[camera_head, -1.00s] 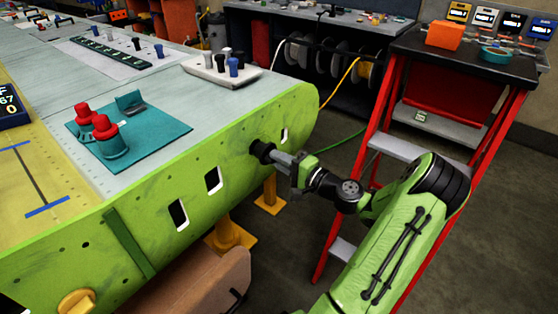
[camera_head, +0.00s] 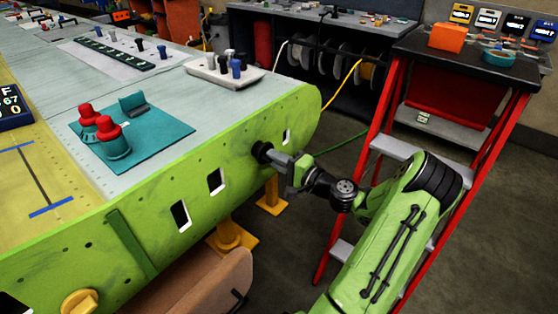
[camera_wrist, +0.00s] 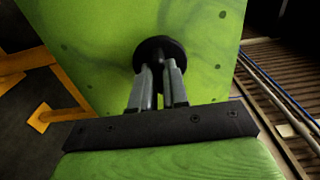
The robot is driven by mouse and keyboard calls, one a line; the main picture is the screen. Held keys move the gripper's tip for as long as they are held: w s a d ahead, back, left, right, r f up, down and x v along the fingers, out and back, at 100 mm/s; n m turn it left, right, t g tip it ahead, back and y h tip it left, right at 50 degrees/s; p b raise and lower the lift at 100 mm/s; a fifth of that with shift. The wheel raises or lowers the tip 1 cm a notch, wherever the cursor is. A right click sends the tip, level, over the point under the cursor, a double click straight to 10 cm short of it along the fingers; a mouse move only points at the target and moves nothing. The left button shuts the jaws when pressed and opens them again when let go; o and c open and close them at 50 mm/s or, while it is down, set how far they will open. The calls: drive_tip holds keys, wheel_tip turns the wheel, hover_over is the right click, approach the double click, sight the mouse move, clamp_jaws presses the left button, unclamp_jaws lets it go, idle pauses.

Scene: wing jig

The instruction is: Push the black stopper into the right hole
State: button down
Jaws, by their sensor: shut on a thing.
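The black stopper (camera_head: 261,151) is at the green side panel (camera_head: 160,226) of the wing, and its round head also shows in the wrist view (camera_wrist: 160,52). My gripper (camera_head: 272,156) is shut on the stopper's near end. In the wrist view, the two grey fingers (camera_wrist: 158,77) close around its stem. The stopper's head lies against or very near the green face. The hole behind it is hidden, so I cannot tell how deep it sits.
Rectangular slots (camera_head: 215,181) open in the green panel left of the stopper. A tray (camera_head: 208,69) with several stoppers and a teal mat (camera_head: 165,142) with red-topped tools lie on the wing.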

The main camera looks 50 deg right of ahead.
drive_tip(key=shift+w+a, duration=0.15)
drive_tip(key=shift+w, duration=1.2)
drive_tip(key=shift+r, duration=0.1)
drive_tip(key=c, duration=1.1)
unclamp_jaws()
drive_tip(key=shift+w, duration=0.15)
drive_tip(key=shift+o, duration=0.2)
drive_tip(key=s+d+p, duration=0.1)
drive_tip(key=s+p, duration=0.1)
drive_tip(key=s, duration=1.3)
drive_tip(key=shift+s, duration=0.4)
